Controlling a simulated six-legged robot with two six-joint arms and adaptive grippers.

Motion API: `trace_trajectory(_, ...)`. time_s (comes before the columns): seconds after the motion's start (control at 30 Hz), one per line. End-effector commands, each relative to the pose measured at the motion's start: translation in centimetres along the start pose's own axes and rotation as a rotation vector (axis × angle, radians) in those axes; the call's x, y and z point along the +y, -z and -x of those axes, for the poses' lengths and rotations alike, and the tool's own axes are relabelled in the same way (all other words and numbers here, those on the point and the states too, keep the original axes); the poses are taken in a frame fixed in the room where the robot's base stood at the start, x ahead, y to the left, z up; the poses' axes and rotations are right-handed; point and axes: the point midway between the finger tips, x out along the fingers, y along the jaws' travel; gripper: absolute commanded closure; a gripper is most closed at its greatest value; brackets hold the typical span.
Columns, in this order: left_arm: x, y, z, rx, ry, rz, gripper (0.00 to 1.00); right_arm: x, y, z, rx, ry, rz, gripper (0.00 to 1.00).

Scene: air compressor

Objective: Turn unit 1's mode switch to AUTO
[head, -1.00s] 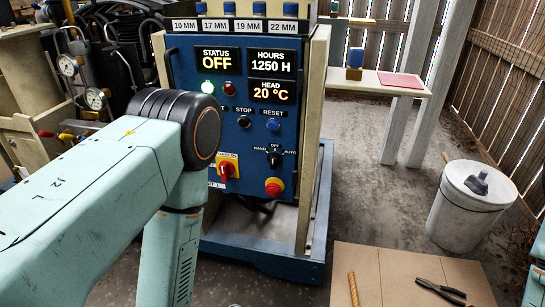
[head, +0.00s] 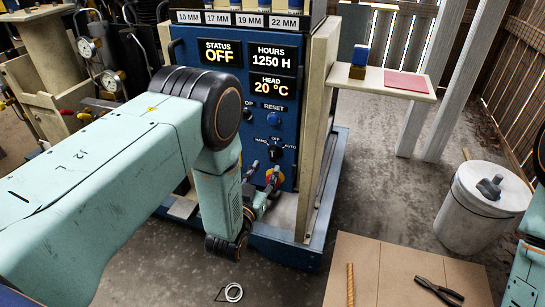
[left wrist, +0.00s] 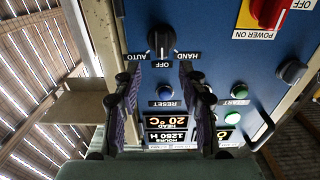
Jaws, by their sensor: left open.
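The mode switch (head: 275,152) is a black knob on the blue compressor panel (head: 215,85), marked HAND, OFF and AUTO. In the upside-down left wrist view, the knob (left wrist: 162,42) has its white mark toward OFF. My left gripper (head: 264,169) is open and empty, just below the switch in the head view. Its fingers (left wrist: 159,72) in the left wrist view are spread on either side of the knob's line, and the knob shows beyond the tips. The unit label is hidden behind my left arm. My right gripper is out of view.
The RESET button (left wrist: 164,92) is close by. A white bin (head: 484,210) stands at right on open floor.

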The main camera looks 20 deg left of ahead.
Motion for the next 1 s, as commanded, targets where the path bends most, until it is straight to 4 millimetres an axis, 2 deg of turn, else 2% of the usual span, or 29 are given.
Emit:
trace_trajectory(0.2, -0.2, -0.2, -3.5, 0.001, 0.002, 0.0, 0.58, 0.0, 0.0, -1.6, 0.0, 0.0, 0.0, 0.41)
trace_trajectory(0.43, -0.2, -0.2, -6.2, -0.001, 0.004, -0.001, 0.58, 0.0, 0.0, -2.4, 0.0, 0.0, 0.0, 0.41)
trace_trajectory(0.8, 0.0, -0.1, -6.8, -0.003, 0.005, -0.001, 0.59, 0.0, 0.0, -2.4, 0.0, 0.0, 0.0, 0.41)
trace_trajectory(1.0, 0.0, -0.1, -6.8, -0.004, 0.005, -0.001, 0.76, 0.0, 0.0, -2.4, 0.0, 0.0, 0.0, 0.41)
